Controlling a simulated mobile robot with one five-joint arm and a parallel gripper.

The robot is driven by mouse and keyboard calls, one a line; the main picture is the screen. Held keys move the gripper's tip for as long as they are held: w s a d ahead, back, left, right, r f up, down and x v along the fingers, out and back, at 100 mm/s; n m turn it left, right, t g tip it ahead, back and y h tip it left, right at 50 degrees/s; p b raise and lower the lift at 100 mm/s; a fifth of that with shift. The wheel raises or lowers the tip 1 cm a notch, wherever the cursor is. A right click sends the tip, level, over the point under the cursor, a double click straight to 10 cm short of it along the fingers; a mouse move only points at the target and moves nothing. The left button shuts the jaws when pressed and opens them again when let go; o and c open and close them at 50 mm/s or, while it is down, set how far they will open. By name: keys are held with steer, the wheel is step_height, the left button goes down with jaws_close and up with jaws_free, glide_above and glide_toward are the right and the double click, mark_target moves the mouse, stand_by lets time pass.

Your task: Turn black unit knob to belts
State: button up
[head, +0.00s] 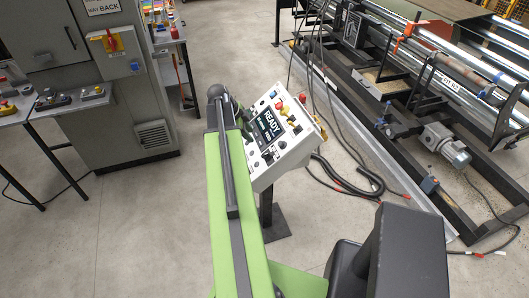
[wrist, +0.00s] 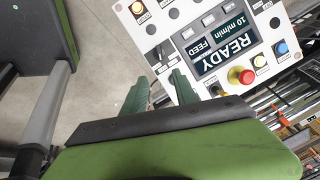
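The white control panel (head: 282,128) stands on a post in front of me, with a display reading READY. The panel also shows, turned over, in the wrist view (wrist: 207,28). Small black controls sit below the display in the head view (head: 269,154). I cannot read their labels or tell which one is the unit knob. My gripper (wrist: 160,84) is open, with its two green fingers apart at the panel's edge and nothing visible between them. The right finger overlaps the panel in the picture; I cannot tell whether it touches.
A red mushroom button (wrist: 241,76) and a blue button (wrist: 281,48) are on the panel near my gripper. Black cables (head: 350,175) hang to the floor behind the panel. A roller machine (head: 440,110) stands right, a grey cabinet (head: 100,90) left.

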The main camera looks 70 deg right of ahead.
mark_target(265, 154)
steer(key=b+x, duration=1.5)
steer(key=x, duration=0.2)
steer(key=shift+f, duration=0.2)
jaws_close()
